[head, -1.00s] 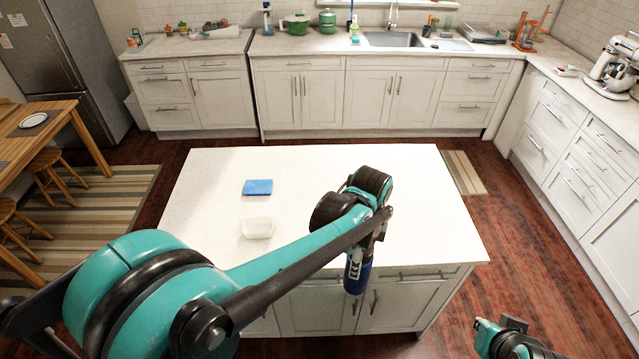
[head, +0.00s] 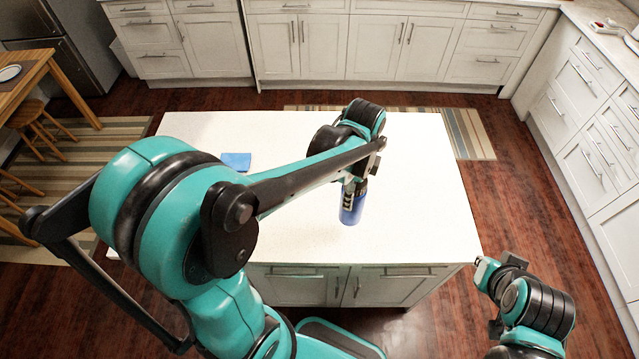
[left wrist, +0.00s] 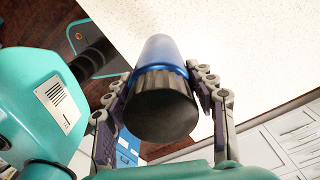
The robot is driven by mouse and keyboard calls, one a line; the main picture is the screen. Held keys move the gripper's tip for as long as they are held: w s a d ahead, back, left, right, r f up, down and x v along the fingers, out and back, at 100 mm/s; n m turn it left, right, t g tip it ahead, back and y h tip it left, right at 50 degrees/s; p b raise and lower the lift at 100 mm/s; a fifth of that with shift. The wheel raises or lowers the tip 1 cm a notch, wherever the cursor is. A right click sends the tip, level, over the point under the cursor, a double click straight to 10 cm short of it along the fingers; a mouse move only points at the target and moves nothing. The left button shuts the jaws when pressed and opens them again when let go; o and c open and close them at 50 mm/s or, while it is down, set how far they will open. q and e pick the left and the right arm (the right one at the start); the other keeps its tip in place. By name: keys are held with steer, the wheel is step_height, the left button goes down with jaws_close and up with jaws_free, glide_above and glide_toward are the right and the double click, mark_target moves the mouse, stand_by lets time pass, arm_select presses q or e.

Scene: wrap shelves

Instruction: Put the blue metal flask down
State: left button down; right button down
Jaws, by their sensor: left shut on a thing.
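The blue metal flask (head: 352,207) hangs upright, or nearly so, below my left gripper (head: 356,184), over the white island top (head: 420,215). I cannot tell whether its base touches the top. In the left wrist view, the flask's dark ribbed cap (left wrist: 163,112) faces the camera and its blue body (left wrist: 160,52) extends beyond it. The fingers of my left gripper (left wrist: 160,76) are shut on it, one on each side. My right gripper (head: 484,273) is beyond the island's front right corner, with its fingers too small to read.
A flat blue item (head: 237,161) lies on the island's left part, partly beside my left arm. The island top right of the flask is clear. Cabinet doors and drawers (head: 385,285) form the island's front. Striped rugs (head: 470,135) lie on the floor around it.

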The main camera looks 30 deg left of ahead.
arm_select(q)
steer(key=w+a+f+b, duration=0.1)
steer(key=a+f, duration=0.7)
steer(key=f, duration=0.1)
steer(key=shift+w, duration=0.25)
steer(key=shift+s, duration=0.1)
steer(key=shift+f+b, duration=0.2)
steer(key=shift+b, duration=0.2)
steer(key=c, duration=0.6)
jaws_free()
steer(key=shift+o, duration=0.2)
steer(key=shift+r, duration=0.1)
